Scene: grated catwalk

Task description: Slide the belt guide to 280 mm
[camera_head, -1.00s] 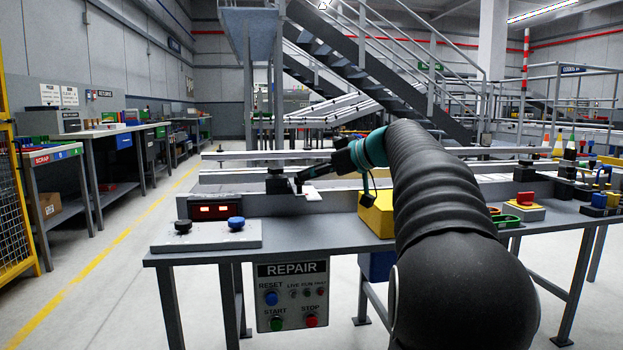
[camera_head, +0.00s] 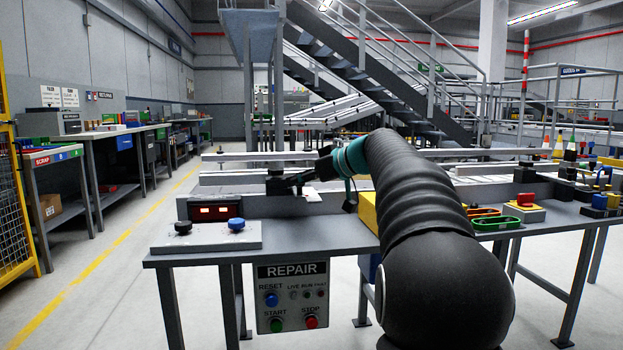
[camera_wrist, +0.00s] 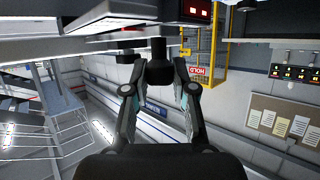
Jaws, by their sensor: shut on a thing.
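The belt guide appears as long pale rails (camera_head: 240,177) along the conveyor at the back of the bench. I cannot tell which rail is the moving guide. A black clamp-like piece (camera_head: 275,183) stands at the front rail, above and right of the red-lit display (camera_head: 213,211). My gripper (camera_head: 292,183) reaches it from the right, tilted. In the wrist view my gripper (camera_wrist: 157,72) has its two fingers on either side of a dark cylindrical knob (camera_wrist: 158,70) and is shut on it. The scale and the display's digits are too small to read.
A panel with a black knob (camera_head: 183,227) and a blue knob (camera_head: 236,223) lies front left on the bench. A yellow box (camera_head: 368,212) is partly hidden behind my arm. Orange (camera_head: 484,212) and green (camera_head: 497,223) trays stand right of my arm.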

